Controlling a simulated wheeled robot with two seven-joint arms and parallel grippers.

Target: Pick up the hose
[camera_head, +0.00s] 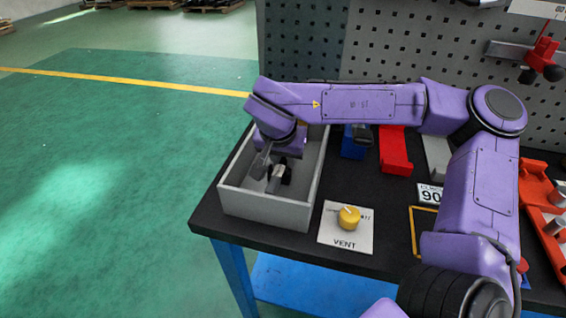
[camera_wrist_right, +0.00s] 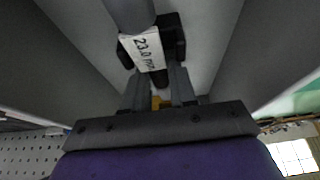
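No hose can be clearly made out in either view. My right gripper (camera_head: 268,160) reaches down into an open grey box (camera_head: 265,208) at the table's left end. In the right wrist view its two fingers (camera_wrist_right: 158,78) stand apart. Just at and beyond their tips is a black fitting (camera_wrist_right: 172,32) with a grey round part and a white label reading "23.0 mm". In the head view a small dark and grey piece (camera_head: 284,175) shows beside the gripper in the box. Whether the fingers touch it cannot be told. My left gripper is not in view.
The box walls stand close around my right gripper. A VENT plate with a yellow knob (camera_head: 349,217) lies right of the box. Blue, red (camera_head: 395,152) and grey holders stand behind, below a perforated panel (camera_head: 410,45). Red parts (camera_head: 540,200) lie at the right.

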